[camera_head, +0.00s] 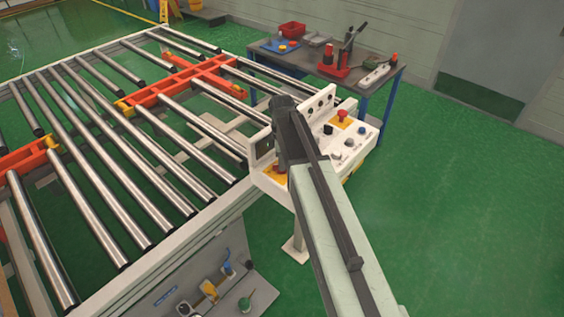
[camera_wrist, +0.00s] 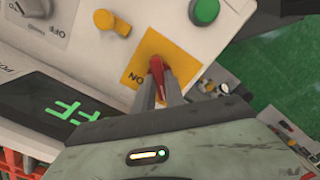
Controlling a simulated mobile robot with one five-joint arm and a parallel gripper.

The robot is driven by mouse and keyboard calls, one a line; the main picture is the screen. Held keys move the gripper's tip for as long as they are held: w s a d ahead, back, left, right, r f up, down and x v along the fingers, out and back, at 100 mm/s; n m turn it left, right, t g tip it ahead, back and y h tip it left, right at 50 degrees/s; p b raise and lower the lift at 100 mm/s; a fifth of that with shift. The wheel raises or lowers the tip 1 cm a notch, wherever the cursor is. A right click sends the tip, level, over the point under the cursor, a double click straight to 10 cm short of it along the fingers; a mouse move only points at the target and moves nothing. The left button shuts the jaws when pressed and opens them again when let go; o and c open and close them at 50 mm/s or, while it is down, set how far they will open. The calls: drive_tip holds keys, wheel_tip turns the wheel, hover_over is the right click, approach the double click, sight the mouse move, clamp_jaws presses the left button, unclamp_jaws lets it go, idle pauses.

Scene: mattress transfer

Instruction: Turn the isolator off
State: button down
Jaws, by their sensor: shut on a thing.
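The isolator has a red handle (camera_wrist: 156,67) on a yellow plate (camera_wrist: 143,47) in the wrist view. The word ON shows at the plate's lower left, upside down. My gripper (camera_wrist: 160,86) is shut on the red handle, one finger on each side. The handle lies roughly up and down in the picture; its lower part is partly hidden between the fingers. In the head view my gripper (camera_head: 283,160) reaches down to the left end of the white control box, where part of the yellow plate (camera_head: 270,174) shows.
Around the isolator in the wrist view are a green button (camera_wrist: 204,11), a yellow knob (camera_wrist: 105,20) and a green-lit display (camera_wrist: 72,118). A red button (camera_head: 343,115) stands on the control box. A roller conveyor (camera_head: 130,150) lies left; a workbench (camera_head: 375,88) stands behind.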

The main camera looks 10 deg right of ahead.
drive_tip(key=c, duration=1.4)
unclamp_jaws()
drive_tip(key=shift+r, duration=0.15)
wheel_tip(320, 180, up, 8)
drive_tip(key=p, duration=0.8)
drive_tip(key=shift+f, duration=0.25)
drive_tip(key=shift+f, duration=0.1)
